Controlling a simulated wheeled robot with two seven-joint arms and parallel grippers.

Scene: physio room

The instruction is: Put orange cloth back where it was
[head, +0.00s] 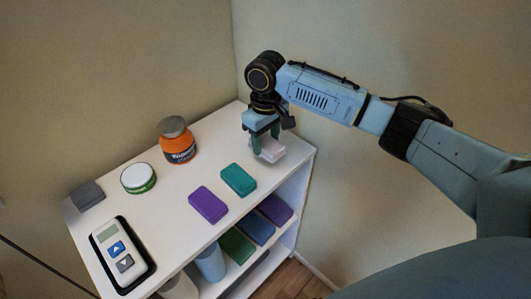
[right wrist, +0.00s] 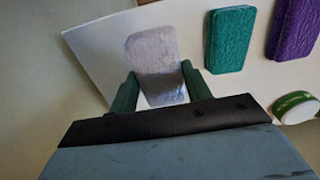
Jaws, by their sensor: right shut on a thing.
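I see no orange cloth in either view. My right gripper (head: 266,146) is shut on a pale whitish folded cloth (head: 271,153) at the far right end of the white shelf top. In the right wrist view the pale cloth (right wrist: 153,50) sits between the two green fingers. I cannot tell whether it touches the shelf. A teal cloth (head: 239,180) and a purple cloth (head: 208,205) lie flat on the shelf top, nearer the front edge. My left gripper is not in view.
The shelf top (head: 222,159) also holds an orange jar (head: 177,143) with a grey lid, a white-and-green tin (head: 138,178), a grey block (head: 87,195) and a device in a black tray (head: 122,253). Below are purple (head: 275,209), blue (head: 256,227) and green (head: 236,246) cloths. Walls stand behind.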

